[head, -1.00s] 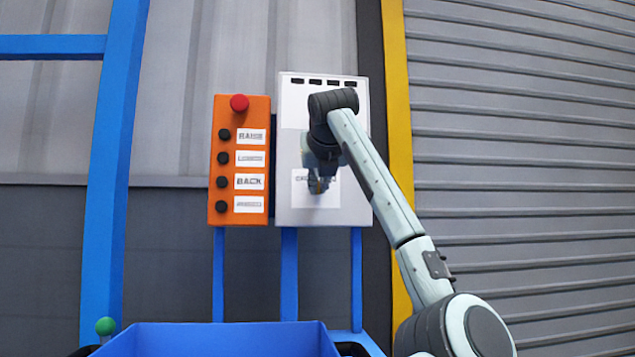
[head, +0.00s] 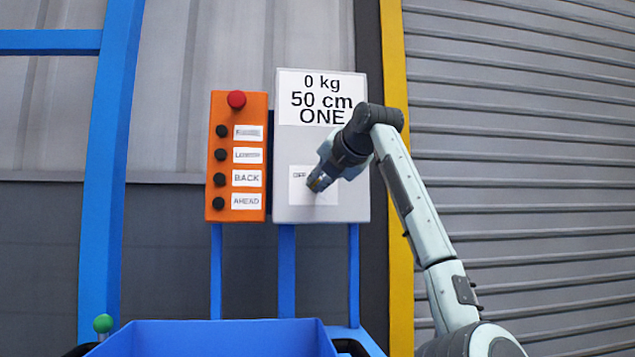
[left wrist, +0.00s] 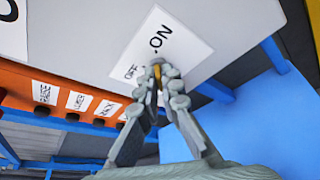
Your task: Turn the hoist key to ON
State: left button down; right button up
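My left gripper (head: 318,184) reaches the label from the right. In the left wrist view, my left gripper (left wrist: 160,68) has its fingertips closed about a small brass-coloured hoist key (left wrist: 157,71). The label (left wrist: 173,53) shows OFF and ON there. The key is mostly hidden, so its exact angle is unclear. My right gripper is not in view.
An orange button panel (head: 237,115) with a red knob (head: 236,99) and several black buttons stands just left of the box. Blue posts (head: 287,270) are below. A blue bin (head: 210,340) is at the bottom, and a ribbed shutter (head: 520,150) at right.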

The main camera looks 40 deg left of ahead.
pick_arm(q)
jog(key=shift+m, duration=0.3)
dwell(0.4)
jog(key=c, duration=1.7)
grip_release()
jog(key=v, duration=1.2)
jog(key=shift+w+d+f, duration=0.1)
jog(key=shift+f, duration=0.05)
